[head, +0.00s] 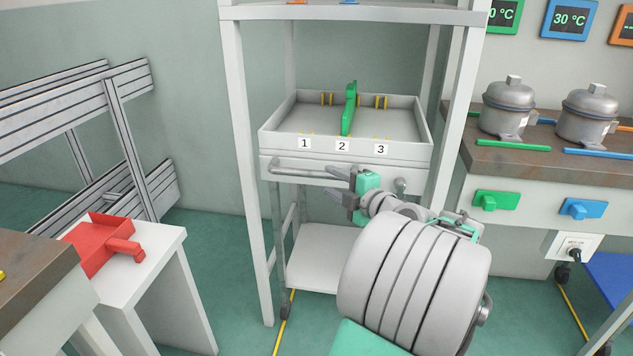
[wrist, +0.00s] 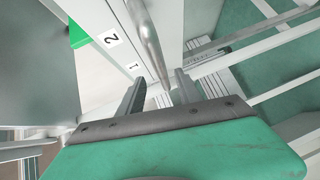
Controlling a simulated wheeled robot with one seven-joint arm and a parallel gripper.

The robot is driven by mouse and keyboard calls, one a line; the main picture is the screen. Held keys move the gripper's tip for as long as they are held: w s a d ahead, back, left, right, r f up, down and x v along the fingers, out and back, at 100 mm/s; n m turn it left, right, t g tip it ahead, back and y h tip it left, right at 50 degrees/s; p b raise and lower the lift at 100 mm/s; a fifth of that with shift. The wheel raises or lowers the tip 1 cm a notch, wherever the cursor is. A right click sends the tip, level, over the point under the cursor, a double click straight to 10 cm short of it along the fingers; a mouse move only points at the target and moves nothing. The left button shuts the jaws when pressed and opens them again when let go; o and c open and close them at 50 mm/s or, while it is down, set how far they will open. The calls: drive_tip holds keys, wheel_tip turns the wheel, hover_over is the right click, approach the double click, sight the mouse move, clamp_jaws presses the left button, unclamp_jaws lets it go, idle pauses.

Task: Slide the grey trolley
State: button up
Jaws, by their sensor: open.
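The grey trolley (head: 347,155) stands inside a white frame, with a tray top marked 1, 2 and 3 and a lower shelf (head: 322,262). A bar handle (head: 310,172) runs along its front. A green divider (head: 350,108) stands upright in the tray at 2. My gripper (head: 343,185) is at the front of the trolley, by the handle. In the wrist view the handle (wrist: 145,40) runs down toward the two open fingers (wrist: 158,92), its near end close to the fingertips. Whether the fingers touch the handle I cannot tell. My arm hides the trolley's right front.
The white frame's posts (head: 247,170) stand on both sides of the trolley. A white stand (head: 165,262) with a red part (head: 103,245) is at the left. A brown-topped bench (head: 540,158) with two metal pots is at the right. Green floor shows between stand and frame.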

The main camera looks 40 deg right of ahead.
sight(320, 176)
drive_tip(key=w, duration=0.4)
drive_tip(key=w+f, duration=0.1)
drive_tip(key=w, duration=0.2)
drive_tip(key=shift+d+b, duration=0.3)
drive_tip(key=shift+b, duration=0.1)
clamp_jaws()
idle(0.8)
